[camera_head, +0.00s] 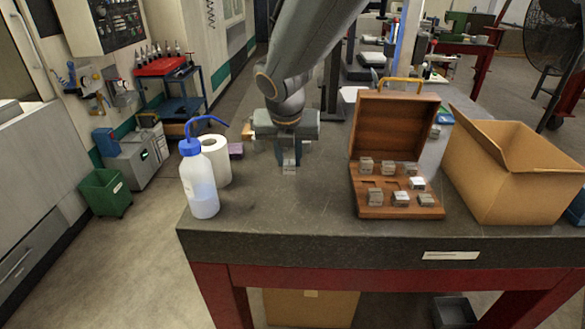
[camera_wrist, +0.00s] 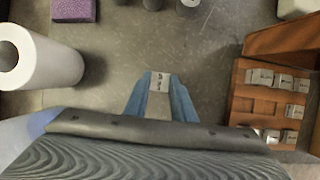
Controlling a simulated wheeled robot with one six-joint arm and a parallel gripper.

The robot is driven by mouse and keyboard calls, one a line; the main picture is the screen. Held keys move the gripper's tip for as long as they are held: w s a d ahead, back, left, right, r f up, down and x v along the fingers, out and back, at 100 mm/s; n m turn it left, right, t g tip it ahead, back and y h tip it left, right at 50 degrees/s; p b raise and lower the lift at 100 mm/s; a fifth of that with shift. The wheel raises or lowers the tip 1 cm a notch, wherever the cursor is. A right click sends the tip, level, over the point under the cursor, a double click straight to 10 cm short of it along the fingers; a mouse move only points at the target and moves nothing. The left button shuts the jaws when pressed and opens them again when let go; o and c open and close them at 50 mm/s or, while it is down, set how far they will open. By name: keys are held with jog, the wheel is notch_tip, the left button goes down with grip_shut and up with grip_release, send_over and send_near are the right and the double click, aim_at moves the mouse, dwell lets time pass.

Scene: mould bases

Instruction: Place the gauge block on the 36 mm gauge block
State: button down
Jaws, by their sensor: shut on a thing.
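My gripper (camera_head: 289,156) is shut on a small grey metal gauge block (camera_head: 289,168), held over the stone table top left of the wooden case. In the wrist view the gauge block (camera_wrist: 159,82) sits between the two blue fingertips, with faint marks on its face. More gauge blocks (camera_head: 401,198) stand in the open wooden case (camera_head: 356,213). They also show in the wrist view (camera_wrist: 262,77). Their markings are too small to read, so I cannot tell which is the 36 mm gauge block.
A blue-capped wash bottle (camera_head: 201,185) and a white paper roll (camera_head: 217,161) stand at the left. A purple block (camera_head: 236,151) lies behind them. An open cardboard box (camera_head: 520,180) stands right of the case. The table (camera_head: 300,215) is clear in front of my gripper.

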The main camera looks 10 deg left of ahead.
aim_at(290, 165)
jog(key=shift+f, duration=1.8)
jog(key=shift+f, duration=0.15)
jog(key=c, duration=1.5)
grip_release()
